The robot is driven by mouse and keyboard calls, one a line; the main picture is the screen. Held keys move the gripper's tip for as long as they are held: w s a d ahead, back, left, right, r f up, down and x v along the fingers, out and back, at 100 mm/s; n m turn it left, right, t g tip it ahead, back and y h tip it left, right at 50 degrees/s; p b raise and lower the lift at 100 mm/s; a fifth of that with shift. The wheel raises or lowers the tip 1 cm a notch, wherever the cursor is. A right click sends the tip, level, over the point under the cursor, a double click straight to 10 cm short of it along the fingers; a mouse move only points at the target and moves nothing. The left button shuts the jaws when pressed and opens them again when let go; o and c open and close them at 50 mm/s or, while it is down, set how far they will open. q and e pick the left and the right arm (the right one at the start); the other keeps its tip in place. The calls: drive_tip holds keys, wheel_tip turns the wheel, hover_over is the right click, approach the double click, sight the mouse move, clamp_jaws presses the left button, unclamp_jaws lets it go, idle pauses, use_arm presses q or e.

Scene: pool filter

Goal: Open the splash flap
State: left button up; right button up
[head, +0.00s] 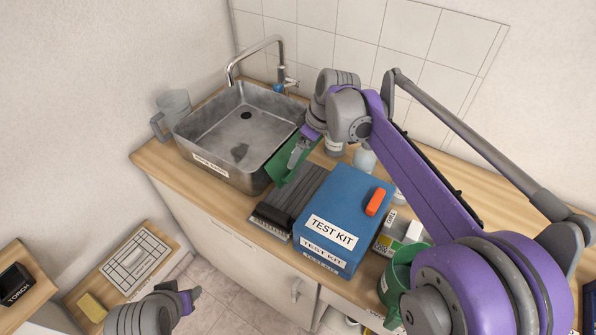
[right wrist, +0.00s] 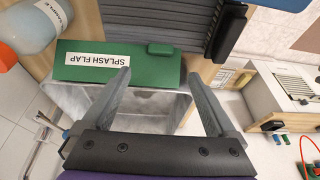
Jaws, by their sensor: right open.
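The splash flap (head: 277,168) is a green panel at the right rim of the steel sink (head: 213,122). My right gripper (head: 297,160) is over it in the head view and hides part of it. In the right wrist view the flap (right wrist: 113,69) carries a white label reading SPLASH FLAP and a raised green tab (right wrist: 160,49) near one end. My left gripper (head: 190,298) is low at the bottom left, away from the sink.
A dark ribbed block (head: 296,199) and a blue TEST KIT box (head: 345,215) stand right of the flap. A faucet (head: 256,48) is behind the sink, and a grey jug (head: 172,112) is at its left. Bottles and a green mug (head: 396,276) crowd the right side.

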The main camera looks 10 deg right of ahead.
sight(290, 174)
drive_tip(key=shift+t, duration=0.4)
drive_tip(key=x, duration=1)
drive_tip(key=shift+s+a+f, duration=0.1)
drive_tip(key=shift+s+f, duration=0.2)
drive_tip(key=shift+s, duration=0.05)
drive_tip(key=shift+c, duration=0.3)
clamp_jaws()
